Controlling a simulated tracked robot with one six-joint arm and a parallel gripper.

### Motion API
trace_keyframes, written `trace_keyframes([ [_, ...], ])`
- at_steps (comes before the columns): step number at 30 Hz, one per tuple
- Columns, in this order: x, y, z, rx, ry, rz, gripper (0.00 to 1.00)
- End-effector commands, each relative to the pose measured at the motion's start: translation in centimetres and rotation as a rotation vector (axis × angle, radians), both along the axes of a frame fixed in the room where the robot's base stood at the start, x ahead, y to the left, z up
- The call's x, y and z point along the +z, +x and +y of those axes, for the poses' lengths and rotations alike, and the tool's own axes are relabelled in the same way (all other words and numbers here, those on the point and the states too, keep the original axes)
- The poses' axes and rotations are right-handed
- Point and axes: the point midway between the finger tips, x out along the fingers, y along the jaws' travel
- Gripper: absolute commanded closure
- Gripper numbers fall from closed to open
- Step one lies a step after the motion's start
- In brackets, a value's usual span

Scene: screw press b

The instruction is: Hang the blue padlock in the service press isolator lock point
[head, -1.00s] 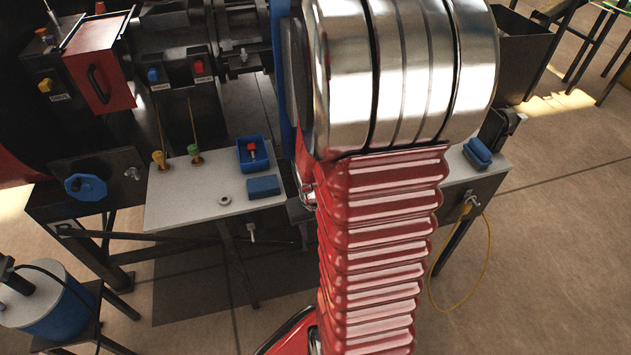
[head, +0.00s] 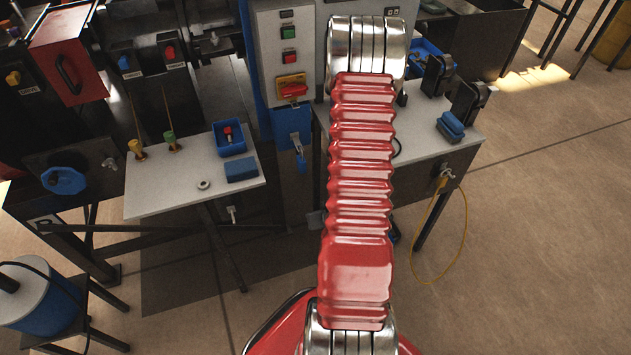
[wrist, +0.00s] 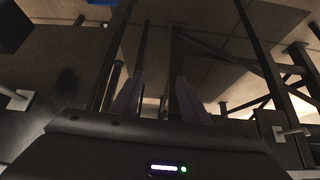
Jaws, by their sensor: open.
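The grey service press panel (head: 270,58) stands behind the left bench in the head view. Its isolator has a red handle (head: 292,90) on a yellow plate. Below it is a blue bracket (head: 292,120).
The left bench (head: 165,190) holds a blue tray (head: 248,145) with a red item, a blue block (head: 241,169), a metal ring (head: 203,184) and yellow and green pieces. The right bench (head: 420,135) carries dark stands and a blue item (head: 450,125). A yellow cable (head: 465,215) hangs off it.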

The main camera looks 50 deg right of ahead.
Motion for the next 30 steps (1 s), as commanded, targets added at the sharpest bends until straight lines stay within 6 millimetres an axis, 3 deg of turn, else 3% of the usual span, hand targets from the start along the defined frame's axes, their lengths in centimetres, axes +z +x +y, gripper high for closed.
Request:
trace_keyframes([
  [5,1.6,2.7,-0.8,0.025,-0.083,-0.159,0.59],
  [9,4.9,5.2,-1.9,0.044,-0.173,-0.306,0.59],
  [15,8.7,7.1,-2.7,0.057,-0.262,-0.453,0.59],
  [30,9.3,7.5,-2.9,0.059,-0.28,-0.479,0.59],
])
